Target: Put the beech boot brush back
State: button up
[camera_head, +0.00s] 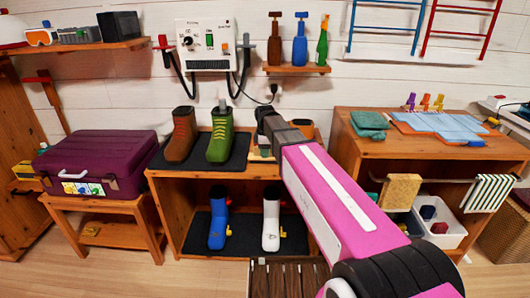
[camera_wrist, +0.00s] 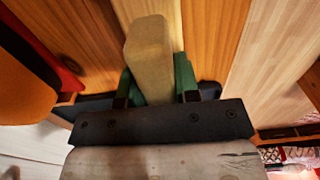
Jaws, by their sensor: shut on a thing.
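In the wrist view, the beech boot brush (camera_wrist: 150,55) shows as a pale block between the green pads of my gripper (camera_wrist: 157,85). The jaws are shut on it from both sides, and its free end points away from my wrist, over wooden boards. In the head view, my gripper (camera_head: 265,140) is at the top of the wooden boot bench (camera_head: 168,205), just right of the green boot (camera_head: 220,137). My arm hides much of that end of the bench. I cannot tell whether the brush touches the bench.
A brown boot (camera_head: 182,135) stands on the dark mat beside the green one. An orange item (camera_head: 305,128) lies close right of my gripper; an orange shape (camera_wrist: 22,80) also shows at left in the wrist view. A dryer box (camera_head: 208,45) hangs above.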

jog(key=shift+f, duration=0.15)
jog(key=o, duration=0.9)
notch_tip(320, 180, up, 12)
jog(key=shift+r, duration=0.2)
